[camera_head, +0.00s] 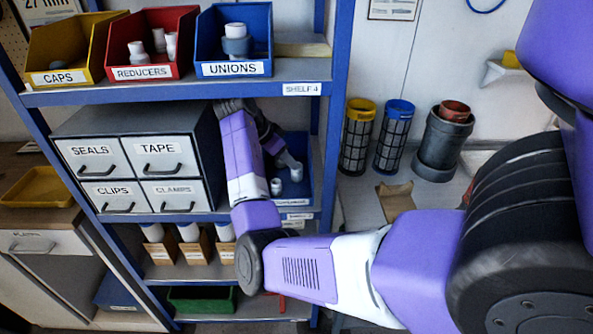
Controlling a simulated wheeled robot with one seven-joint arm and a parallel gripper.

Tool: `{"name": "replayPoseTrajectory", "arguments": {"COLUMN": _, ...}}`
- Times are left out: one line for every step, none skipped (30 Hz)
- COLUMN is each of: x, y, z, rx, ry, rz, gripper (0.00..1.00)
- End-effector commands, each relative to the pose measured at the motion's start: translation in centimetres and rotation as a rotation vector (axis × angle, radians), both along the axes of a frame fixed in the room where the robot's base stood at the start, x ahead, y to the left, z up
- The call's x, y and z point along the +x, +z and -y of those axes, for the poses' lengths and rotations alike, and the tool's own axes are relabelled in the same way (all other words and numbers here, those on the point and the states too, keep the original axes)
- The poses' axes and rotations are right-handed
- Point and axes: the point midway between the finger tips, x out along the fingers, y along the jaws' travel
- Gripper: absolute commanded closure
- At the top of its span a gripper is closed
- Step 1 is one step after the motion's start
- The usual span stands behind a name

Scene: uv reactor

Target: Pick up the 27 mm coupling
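My gripper (272,145) reaches into the middle shelf, at the left side of a blue bin (304,150). The bin's front label is too small to read surely. A pale grey-white fitting (291,165) shows tilted in the bin, close to the fingertips; I cannot tell whether the fingers touch it. A small white fitting (276,187) stands lower, near the bin's front. I cannot tell which fitting is the 27 mm coupling. My dark fingers are small and partly hidden by my purple wrist, so their opening is unclear.
A drawer cabinet (140,165) stands just left of my wrist. Above, the shelf (180,93) holds yellow, red and blue bins marked CAPS, REDUCERS and UNIONS. A blue shelf post (335,120) stands right of the bin. Bottles in cardboard boxes (190,250) stand below.

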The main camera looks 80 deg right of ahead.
Motion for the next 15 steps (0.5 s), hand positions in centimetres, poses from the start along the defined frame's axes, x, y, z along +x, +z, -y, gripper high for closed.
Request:
{"name": "replayPoseTrajectory", "arguments": {"x": -0.3, "y": -0.5, "z": 0.2, "rx": 0.004, "ry": -0.002, "rz": -0.003, "gripper": 0.61}}
{"name": "replayPoseTrajectory", "arguments": {"x": -0.4, "y": -0.7, "z": 0.3, "rx": 0.004, "ry": -0.002, "rz": -0.003, "gripper": 0.61}}
{"name": "replayPoseTrajectory", "arguments": {"x": -0.6, "y": -1.1, "z": 0.5, "rx": 0.003, "ry": -0.002, "rz": -0.002, "gripper": 0.61}}
{"name": "replayPoseTrajectory", "arguments": {"x": -0.7, "y": -1.4, "z": 0.6, "rx": 0.003, "ry": -0.002, "rz": -0.002, "gripper": 0.61}}
{"name": "replayPoseTrajectory", "arguments": {"x": -0.8, "y": -1.6, "z": 0.7, "rx": 0.003, "ry": -0.002, "rz": -0.002, "gripper": 0.61}}
{"name": "replayPoseTrajectory", "arguments": {"x": -0.9, "y": -1.9, "z": 0.8, "rx": 0.003, "ry": -0.002, "rz": -0.002, "gripper": 0.61}}
{"name": "replayPoseTrajectory", "arguments": {"x": -1.0, "y": -2.1, "z": 0.9, "rx": 0.002, "ry": -0.001, "rz": -0.002, "gripper": 0.61}}
{"name": "replayPoseTrajectory", "arguments": {"x": -1.1, "y": -2.4, "z": 1.0, "rx": 0.002, "ry": -0.001, "rz": -0.002, "gripper": 0.61}}
{"name": "replayPoseTrajectory", "arguments": {"x": -1.3, "y": -2.8, "z": 1.2, "rx": 0.004, "ry": 0.000, "rz": -0.003, "gripper": 0.61}}
{"name": "replayPoseTrajectory", "arguments": {"x": -1.4, "y": -3.1, "z": 1.3, "rx": 0.003, "ry": 0.000, "rz": -0.002, "gripper": 0.61}}
{"name": "replayPoseTrajectory", "arguments": {"x": -1.6, "y": -3.5, "z": 1.4, "rx": 0.003, "ry": 0.001, "rz": -0.003, "gripper": 0.61}}
{"name": "replayPoseTrajectory", "arguments": {"x": -1.8, "y": -4.1, "z": 1.6, "rx": 0.004, "ry": 0.000, "rz": -0.003, "gripper": 0.61}}
{"name": "replayPoseTrajectory", "arguments": {"x": -1.9, "y": -4.5, "z": 1.8, "rx": 0.003, "ry": 0.000, "rz": -0.002, "gripper": 0.61}}
{"name": "replayPoseTrajectory", "arguments": {"x": -2.0, "y": -4.9, "z": 2.0, "rx": 0.003, "ry": 0.000, "rz": -0.002, "gripper": 0.61}}
{"name": "replayPoseTrajectory", "arguments": {"x": -2.2, "y": -5.3, "z": 2.2, "rx": 0.003, "ry": 0.000, "rz": -0.002, "gripper": 0.61}}
